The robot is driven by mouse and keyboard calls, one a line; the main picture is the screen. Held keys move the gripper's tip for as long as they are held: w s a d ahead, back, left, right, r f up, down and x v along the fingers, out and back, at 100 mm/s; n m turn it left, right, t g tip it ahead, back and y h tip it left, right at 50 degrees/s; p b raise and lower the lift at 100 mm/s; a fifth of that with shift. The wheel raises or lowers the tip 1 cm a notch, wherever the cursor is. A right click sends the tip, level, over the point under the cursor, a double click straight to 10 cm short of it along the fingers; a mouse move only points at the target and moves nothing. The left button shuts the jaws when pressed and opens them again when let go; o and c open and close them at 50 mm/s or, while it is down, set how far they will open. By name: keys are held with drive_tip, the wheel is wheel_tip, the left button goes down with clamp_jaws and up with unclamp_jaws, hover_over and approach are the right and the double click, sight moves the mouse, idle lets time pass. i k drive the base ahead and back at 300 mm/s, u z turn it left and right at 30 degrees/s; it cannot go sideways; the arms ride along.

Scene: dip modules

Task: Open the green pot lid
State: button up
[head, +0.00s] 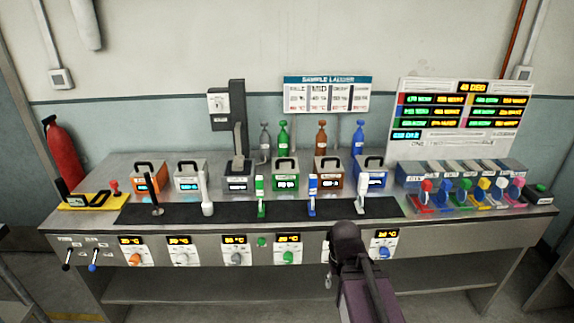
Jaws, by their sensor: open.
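The green pot (286,180) is a small box with a lit display on its front. It stands near the middle of the row of pots on the counter. Its lid (285,164) has a dark arched handle on top and looks closed. No gripper touches it. My dark arm comes up from the bottom right, in front of the counter and below and right of the green pot. My gripper's fingers cannot be made out.
An orange pot (149,184), a white pot (190,183), a brown pot (327,179) and a blue pot (369,173) share the row. A tall dark stand (238,110) rises left of the green pot. Upright tools line a black mat (108,214) in front.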

sight(285, 165)
drive_tip(key=k, duration=1)
drive_tip(key=u, duration=0.4)
drive_tip(key=i, duration=2)
drive_tip(key=z, duration=0.4)
